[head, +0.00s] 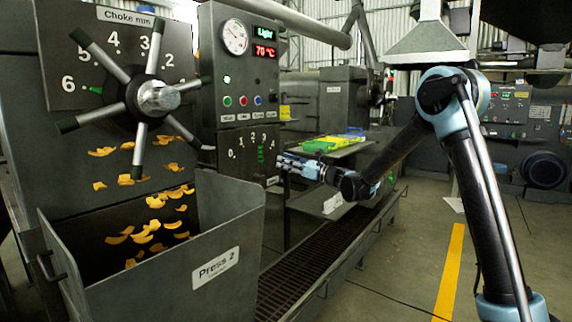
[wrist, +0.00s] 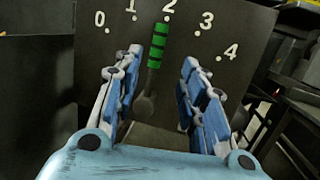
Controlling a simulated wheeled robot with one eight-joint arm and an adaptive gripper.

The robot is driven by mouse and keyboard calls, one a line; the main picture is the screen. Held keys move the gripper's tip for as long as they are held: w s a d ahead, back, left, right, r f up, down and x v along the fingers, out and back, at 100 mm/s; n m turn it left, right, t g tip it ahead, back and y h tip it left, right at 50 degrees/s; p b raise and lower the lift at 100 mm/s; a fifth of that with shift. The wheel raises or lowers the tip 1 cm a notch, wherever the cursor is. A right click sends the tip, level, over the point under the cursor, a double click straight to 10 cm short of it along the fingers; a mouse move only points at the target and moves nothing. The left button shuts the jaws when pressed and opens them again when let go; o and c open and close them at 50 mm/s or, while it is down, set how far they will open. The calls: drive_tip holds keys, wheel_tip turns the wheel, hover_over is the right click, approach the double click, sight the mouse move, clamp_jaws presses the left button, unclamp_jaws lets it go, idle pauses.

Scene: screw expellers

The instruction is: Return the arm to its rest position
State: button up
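My gripper (head: 287,162) is at the end of my arm, in front of the panel with the 0 to 4 scale (head: 250,147). In the wrist view my gripper (wrist: 172,85) has its two blue fingers spread apart with nothing between them. A lever with a green banded handle (wrist: 158,46) shows ahead of the fingers, pointing near the 2. The handle does not touch both fingers; whether it touches the left one I cannot tell. My arm is stretched out to the left from its shoulder, with the elbow bent.
A large spoked choke wheel (head: 152,96) and a bin marked Press 2 (head: 225,280) with orange flakes stand at left. A grated walkway (head: 300,270) runs below.

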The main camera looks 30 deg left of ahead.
idle(0.3)
drive_tip(key=s+d+f+n+t+h, duration=0.1)
drive_tip(key=s+d+n+h, duration=0.15)
drive_tip(key=d, duration=0.75)
drive_tip(key=s+d+f+n+h, duration=0.1)
drive_tip(key=s+d+n+h, duration=0.2)
drive_tip(key=d, duration=0.7)
drive_tip(key=s+d+f+n+t+h, duration=0.15)
drive_tip(key=d+n, duration=0.35)
drive_tip(key=d, duration=0.6)
drive_tip(key=s+d+f+n+h, duration=0.2)
drive_tip(key=s+d+f+h, duration=0.2)
drive_tip(key=d, duration=0.9)
drive_tip(key=s+d+f+n+h, duration=0.3)
drive_tip(key=s+d+f, duration=0.6)
drive_tip(key=d, duration=0.3)
drive_tip(key=s+d+f+n+h, duration=0.2)
drive_tip(key=s+d+f+h, duration=0.4)
drive_tip(key=s+d, duration=0.3)
drive_tip(key=d, duration=0.4)
drive_tip(key=shift+d+f, duration=0.2)
drive_tip(key=shift+d, duration=0.1)
drive_tip(key=shift+n, duration=0.25)
drive_tip(key=shift+c, duration=0.6)
